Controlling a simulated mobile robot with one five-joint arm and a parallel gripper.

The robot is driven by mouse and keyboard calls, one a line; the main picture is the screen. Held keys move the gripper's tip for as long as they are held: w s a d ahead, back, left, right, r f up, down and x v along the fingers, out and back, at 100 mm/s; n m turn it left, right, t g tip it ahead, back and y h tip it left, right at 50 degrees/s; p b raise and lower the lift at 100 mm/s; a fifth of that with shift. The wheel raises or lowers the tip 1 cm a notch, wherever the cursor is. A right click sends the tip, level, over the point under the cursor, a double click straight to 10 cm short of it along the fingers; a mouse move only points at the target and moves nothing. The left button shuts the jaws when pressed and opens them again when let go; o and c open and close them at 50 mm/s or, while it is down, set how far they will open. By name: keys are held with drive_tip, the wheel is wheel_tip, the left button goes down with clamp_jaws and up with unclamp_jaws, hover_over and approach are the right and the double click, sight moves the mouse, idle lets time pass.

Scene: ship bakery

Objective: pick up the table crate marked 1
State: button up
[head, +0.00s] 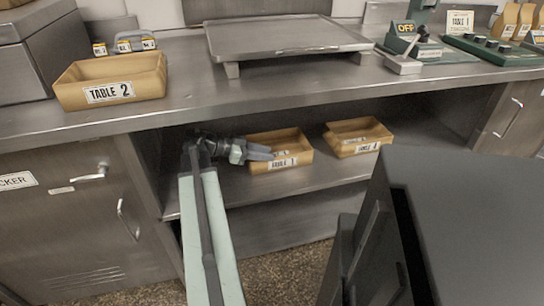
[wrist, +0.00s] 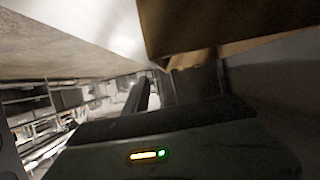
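A tan open crate (head: 291,141) sits on the shelf under the counter, with a white label on its front that seems to read TABLE 1. A second tan crate (head: 350,127) stands to its right, its label too small to read surely. My gripper (head: 268,154) reaches in from the left and overlaps the left end of the nearer crate. In the wrist view a tan crate part (wrist: 210,25) looms at the upper right, close to the dark fingers. Whether the fingers touch or clasp the crate wall is unclear.
A crate labelled TABLE 2 (head: 140,78) stands on the counter at left. A raised metal tray (head: 285,38) is at the middle, and a green device marked OFF (head: 405,30) is at right. A TABLE 1 card (head: 460,20) stands behind. The counter overhangs the shelf (head: 225,187).

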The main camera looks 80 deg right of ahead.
sight(283, 156)
drive_tip(key=b+x, duration=0.3)
drive_tip(key=x, duration=0.4)
drive_tip(key=shift+s+d+f, duration=0.15)
drive_tip(key=shift+s+f, duration=0.05)
drive_tip(key=shift+f, duration=0.05)
drive_tip(key=shift+r, duration=0.1)
clamp_jaws()
idle(1.0)
